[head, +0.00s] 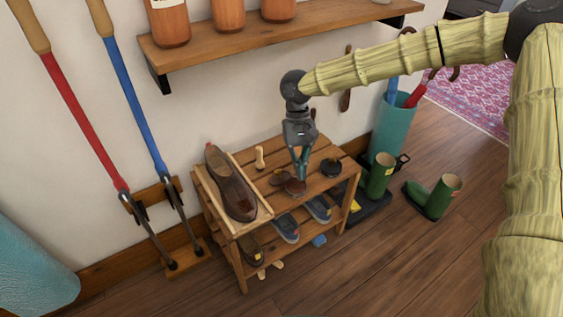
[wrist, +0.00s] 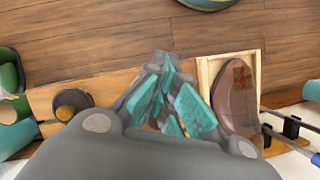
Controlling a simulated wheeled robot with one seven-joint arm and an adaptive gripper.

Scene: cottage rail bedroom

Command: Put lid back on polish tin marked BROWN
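A low slatted wooden rack (head: 313,157) stands by the wall. On its top are a round brown piece (head: 295,187), a second brown piece (head: 280,178) and a dark round tin (head: 331,168). I cannot tell which is lid or tin, and no BROWN marking is readable. My gripper (head: 301,177) points down, its teal fingertips close together just above or at the front brown piece; whether they hold it I cannot tell. In the wrist view the fingers (wrist: 165,62) hide what lies between them. A dark round thing with a tan top (wrist: 72,103) sits to their left.
A brown shoe (head: 230,185) lies in a wooden tray (head: 266,211) on the rack's left. A small wooden upright piece (head: 260,158) stands behind. Shoes (head: 286,228) fill the lower shelf. Green boots (head: 380,176) stand right; a wall shelf (head: 205,55) hangs above.

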